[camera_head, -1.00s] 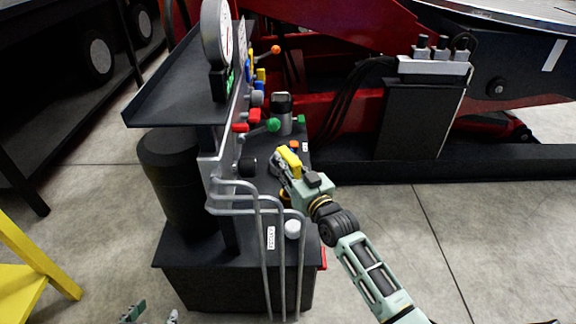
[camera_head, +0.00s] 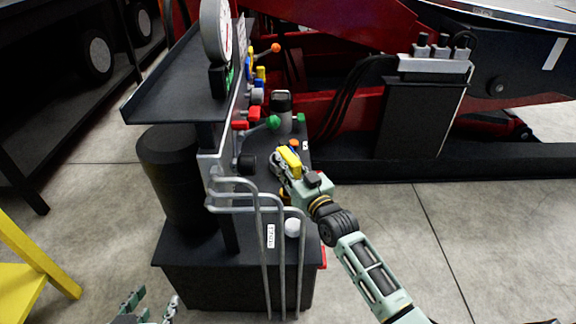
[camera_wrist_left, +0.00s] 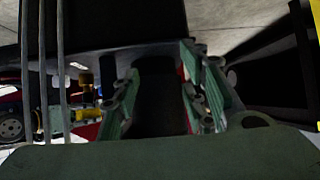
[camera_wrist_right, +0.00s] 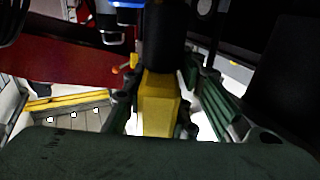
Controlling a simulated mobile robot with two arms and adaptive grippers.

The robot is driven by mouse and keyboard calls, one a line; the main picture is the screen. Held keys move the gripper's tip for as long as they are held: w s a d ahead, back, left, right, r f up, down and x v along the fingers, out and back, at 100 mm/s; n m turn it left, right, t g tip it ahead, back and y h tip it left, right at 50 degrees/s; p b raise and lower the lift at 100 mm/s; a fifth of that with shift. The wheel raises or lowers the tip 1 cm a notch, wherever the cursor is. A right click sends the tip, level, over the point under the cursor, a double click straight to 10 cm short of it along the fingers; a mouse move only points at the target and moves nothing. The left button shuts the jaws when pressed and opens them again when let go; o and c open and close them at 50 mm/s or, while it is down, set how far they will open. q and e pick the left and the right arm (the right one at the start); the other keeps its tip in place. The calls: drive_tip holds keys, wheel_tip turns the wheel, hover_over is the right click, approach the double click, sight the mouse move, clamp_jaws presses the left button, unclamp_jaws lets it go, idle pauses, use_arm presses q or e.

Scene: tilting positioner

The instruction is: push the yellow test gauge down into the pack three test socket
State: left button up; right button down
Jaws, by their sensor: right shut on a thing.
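The yellow test gauge (camera_head: 291,158) shows in the head view at the tip of my right gripper (camera_head: 280,165). In the right wrist view the yellow body of the gauge (camera_wrist_right: 158,103) sits between the two fingers of my right gripper, which is shut on it. A black cylindrical part lies just beyond the gauge there. I cannot tell which part is the pack three test socket, or whether the gauge touches it. My left gripper (camera_head: 150,308) is at the bottom edge of the head view. In the left wrist view its fingers (camera_wrist_left: 160,100) stand apart with nothing held between them.
The black power pack (camera_head: 240,280) stands in the middle, with bent grey rails (camera_head: 262,205) at its front. Coloured levers, a green knob (camera_head: 273,122) and a round dial (camera_head: 217,30) are close by. A yellow stand (camera_head: 30,260) is at the left. Floor is clear at right.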

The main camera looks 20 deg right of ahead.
use_arm(q)
drive_tip(key=shift+w+d+r, duration=0.2)
drive_tip(key=shift+w+r, duration=0.1)
use_arm(e)
drive_tip(key=shift+f, duration=0.1)
use_arm(q)
drive_tip(key=shift+w+r+t, duration=0.1)
drive_tip(key=shift+t, duration=0.2)
drive_tip(key=shift+w+d+r+t, duration=0.15)
drive_tip(key=shift+w+r+t, duration=0.2)
drive_tip(key=shift+r, duration=0.15)
use_arm(e)
drive_tip(key=shift+f, duration=0.2)
drive_tip(key=shift+f+b, duration=0.25)
drive_tip(key=shift+b, duration=0.15)
use_arm(q)
drive_tip(key=shift+w+d+r+t+h, duration=0.2)
drive_tip(key=shift+w+r+t, duration=0.2)
drive_tip(key=shift+r, duration=0.25)
drive_tip(key=shift+w+d+r+t+h, duration=0.15)
drive_tip(key=shift+w+r+t+h, duration=0.2)
drive_tip(key=shift+r, duration=0.3)
use_arm(e)
drive_tip(key=shift+f, duration=0.2)
use_arm(q)
drive_tip(key=shift+w+d+r, duration=0.1)
drive_tip(key=shift+w+r, duration=0.1)
drive_tip(key=shift+r, duration=0.1)
use_arm(e)
drive_tip(key=shift+f, duration=0.1)
